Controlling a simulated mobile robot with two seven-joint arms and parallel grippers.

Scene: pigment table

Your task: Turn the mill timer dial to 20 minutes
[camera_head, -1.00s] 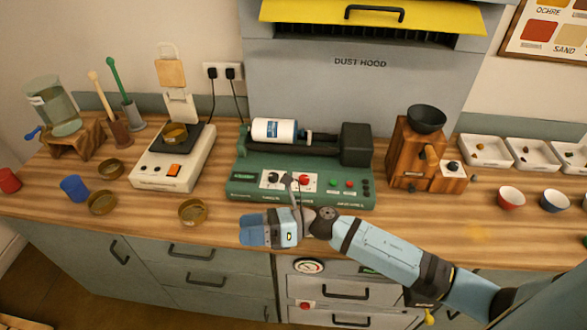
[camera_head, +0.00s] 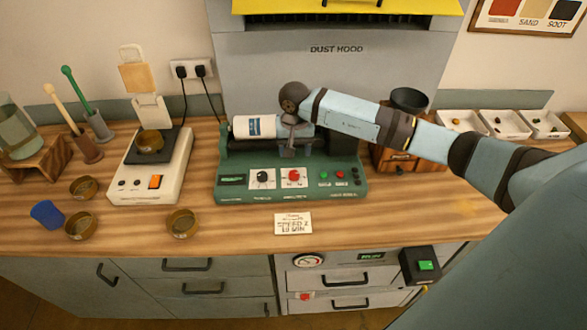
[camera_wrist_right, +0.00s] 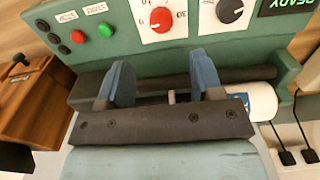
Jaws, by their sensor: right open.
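The green mill (camera_head: 207,193) stands on the counter with a white jar (camera_head: 254,127) lying on its rollers. Its front panel has a black dial (camera_head: 263,178) and a red dial (camera_head: 293,176); the small labels under them are not readable, so I cannot tell which is the timer. Both show in the right wrist view, the red dial (camera_wrist_right: 160,20) nearly in line with the finger gap and the black dial (camera_wrist_right: 231,10) beside it. My right gripper (camera_head: 288,152) points down over the mill behind the dials. Its blue fingers (camera_wrist_right: 160,64) are apart and empty, touching neither dial.
A white card (camera_head: 293,223) lies in front of the mill. A scale (camera_head: 127,182) stands left and a wooden grinder (camera_head: 397,161) right, partly behind my arm. Several brass sieves and a blue cup (camera_head: 46,214) are at left. The counter in front of the mill is mostly clear.

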